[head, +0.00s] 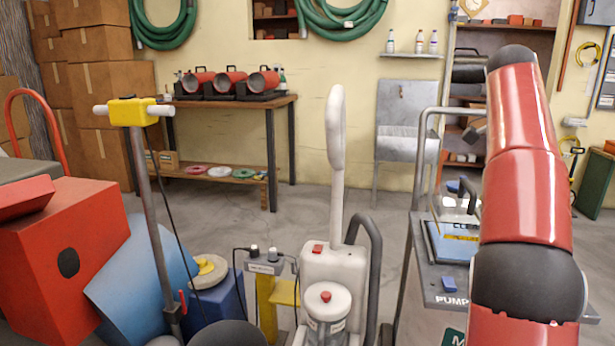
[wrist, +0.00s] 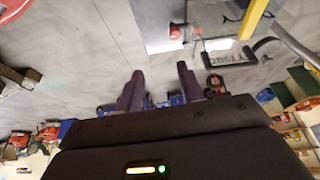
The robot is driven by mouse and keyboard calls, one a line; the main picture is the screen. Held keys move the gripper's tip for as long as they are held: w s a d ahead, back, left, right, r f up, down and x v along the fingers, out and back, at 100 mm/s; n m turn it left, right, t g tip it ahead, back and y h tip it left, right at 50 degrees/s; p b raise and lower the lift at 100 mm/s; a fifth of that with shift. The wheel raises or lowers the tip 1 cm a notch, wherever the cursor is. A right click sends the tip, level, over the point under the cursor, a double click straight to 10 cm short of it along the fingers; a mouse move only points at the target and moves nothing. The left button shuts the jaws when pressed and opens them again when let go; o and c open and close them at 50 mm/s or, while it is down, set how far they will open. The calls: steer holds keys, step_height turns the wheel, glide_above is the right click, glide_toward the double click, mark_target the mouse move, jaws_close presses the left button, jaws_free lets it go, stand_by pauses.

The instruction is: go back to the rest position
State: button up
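My gripper (wrist: 160,82) shows in the wrist view with its two dark fingers apart. Nothing is held between them; grey floor and small blue things show beyond the gap. In the head view my red and black arm stands raised at the right, and my gripper cannot be seen there.
Close in front stand a white machine (head: 325,262), a yellow-topped upright machine (head: 127,111) and a red box-shaped machine (head: 70,250). A grey pump cart (head: 437,283) is beside my arm. A workbench (head: 225,101) with red units stands at the wall. Mid-floor is open.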

steer(key=s+a+f+n+t+y, duration=0.2)
steer(key=s+a+f+n, duration=0.3)
steer(key=a, duration=0.3)
steer(key=s+a+f+n+t+y, duration=0.1)
steer(key=s+a+f+n+t, duration=0.25)
steer(key=s+a+n, duration=0.35)
steer(key=s+a+f+n+y, duration=0.1)
steer(key=s+a+f+n, duration=0.7)
steer(key=f, duration=0.6)
steer(key=shift+s+a+f+t, duration=0.3)
steer(key=shift+s+a+t, duration=0.15)
steer(key=shift+s+a, duration=0.55)
